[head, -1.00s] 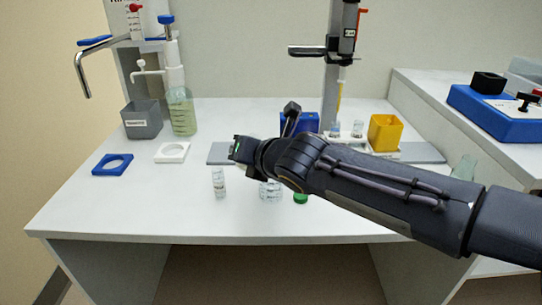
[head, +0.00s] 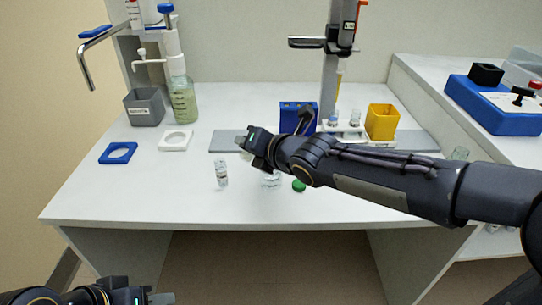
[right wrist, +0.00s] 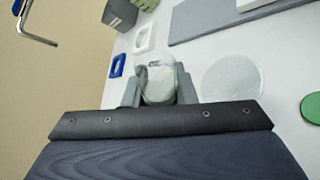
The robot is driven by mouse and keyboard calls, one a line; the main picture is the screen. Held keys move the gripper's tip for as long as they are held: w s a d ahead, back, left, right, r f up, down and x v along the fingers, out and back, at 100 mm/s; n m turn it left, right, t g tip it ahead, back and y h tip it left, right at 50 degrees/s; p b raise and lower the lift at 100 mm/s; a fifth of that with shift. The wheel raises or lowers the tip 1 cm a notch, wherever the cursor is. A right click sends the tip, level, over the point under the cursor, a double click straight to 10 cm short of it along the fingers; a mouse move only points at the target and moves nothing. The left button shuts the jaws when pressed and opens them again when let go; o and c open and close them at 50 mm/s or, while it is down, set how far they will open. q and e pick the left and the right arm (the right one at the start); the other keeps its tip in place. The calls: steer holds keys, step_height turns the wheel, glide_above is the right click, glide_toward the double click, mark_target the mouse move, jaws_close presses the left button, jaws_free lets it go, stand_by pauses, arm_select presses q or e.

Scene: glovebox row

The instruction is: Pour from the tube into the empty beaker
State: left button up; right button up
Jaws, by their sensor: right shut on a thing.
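My right gripper (head: 243,146) is above the front middle of the bench. In the right wrist view its fingers (right wrist: 158,92) are shut on a pale, whitish tube (right wrist: 157,82); only part of the tube shows. A small clear vial with markings (head: 221,174) stands on the bench below and left of the gripper. A clear glass beaker (head: 271,181), partly behind my right arm, stands to the vial's right. It shows as a clear round shape (right wrist: 232,78) right of the held tube in the wrist view. My left gripper (head: 150,298) is low at the bottom left; its jaw opening is unclear.
A green cap (head: 299,185) lies beside the beaker. Behind are a blue rack (head: 297,117), a yellow box (head: 382,121) and a stand on a grey plate (head: 225,140).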

steer(key=shift+f+p, duration=0.1)
steer(key=shift+p, duration=0.35)
steer(key=shift+a+r+m+y+p, duration=0.15)
steer(key=shift+r+m+y+p, duration=0.35)
steer(key=shift+p, duration=1.8)
stand_by(0.4)
steer(key=shift+s+a+f+m+g+y+p, duration=0.15)
steer(key=shift+f+m+g+y+p, duration=0.4)
steer(key=shift+p, duration=1.05)
stand_by(0.9)
steer(key=shift+r+m+t+p, duration=0.25)
steer(key=shift+m+p, duration=0.5)
steer(key=shift+p, duration=1)
stand_by(0.6)
